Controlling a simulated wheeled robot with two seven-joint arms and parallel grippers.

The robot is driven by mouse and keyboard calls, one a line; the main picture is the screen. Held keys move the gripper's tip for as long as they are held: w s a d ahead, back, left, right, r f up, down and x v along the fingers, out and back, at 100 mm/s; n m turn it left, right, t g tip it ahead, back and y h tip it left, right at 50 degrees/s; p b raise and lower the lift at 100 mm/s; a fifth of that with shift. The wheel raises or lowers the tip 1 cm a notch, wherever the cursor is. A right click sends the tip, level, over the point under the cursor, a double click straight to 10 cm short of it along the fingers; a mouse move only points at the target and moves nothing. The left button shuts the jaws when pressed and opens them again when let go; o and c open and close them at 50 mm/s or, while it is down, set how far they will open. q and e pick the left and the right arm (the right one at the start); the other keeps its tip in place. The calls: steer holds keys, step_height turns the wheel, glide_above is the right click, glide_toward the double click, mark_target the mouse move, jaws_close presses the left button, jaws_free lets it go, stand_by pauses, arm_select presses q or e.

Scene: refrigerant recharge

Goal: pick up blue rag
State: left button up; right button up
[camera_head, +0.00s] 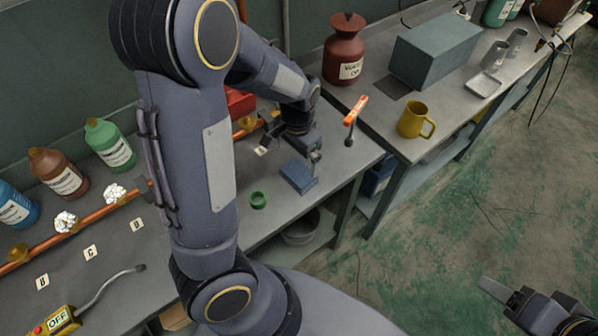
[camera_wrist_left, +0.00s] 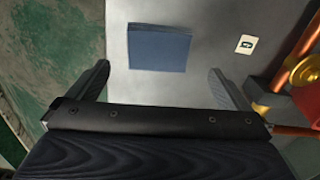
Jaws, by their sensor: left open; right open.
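The blue rag (camera_head: 299,177) is a flat, folded square lying on the grey workbench near its right end. My left gripper (camera_head: 292,153) is open and empty above the bench, just behind the rag in the head view. In the left wrist view the rag (camera_wrist_left: 160,48) lies ahead of the open left gripper (camera_wrist_left: 160,78), roughly centred between its spread fingers and not between the tips. My right gripper (camera_head: 503,297) is open and empty at the lower right, over the floor, away from the bench.
A green ring (camera_head: 258,200) lies on the bench left of the rag. Copper pipe (camera_head: 100,213) with brass fittings runs along the back. An orange-handled tool (camera_head: 355,109) is near the bench's right end. A yellow mug (camera_head: 413,121) stands on the neighbouring bench. A small label card (camera_wrist_left: 245,44) lies beside the rag.

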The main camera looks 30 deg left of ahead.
mark_target(299, 173)
arm_select(q)
steer(key=f, duration=0.3)
steer(key=f+p, duration=0.1)
steer(key=f, duration=0.2)
steer(key=shift+w+d+f, duration=0.1)
steer(key=shift+d+f, duration=0.1)
steer(key=shift+f, duration=0.2)
steer(key=c, duration=0.8)
steer(key=shift+c, duration=0.2)
steer(key=shift+r, duration=0.15)
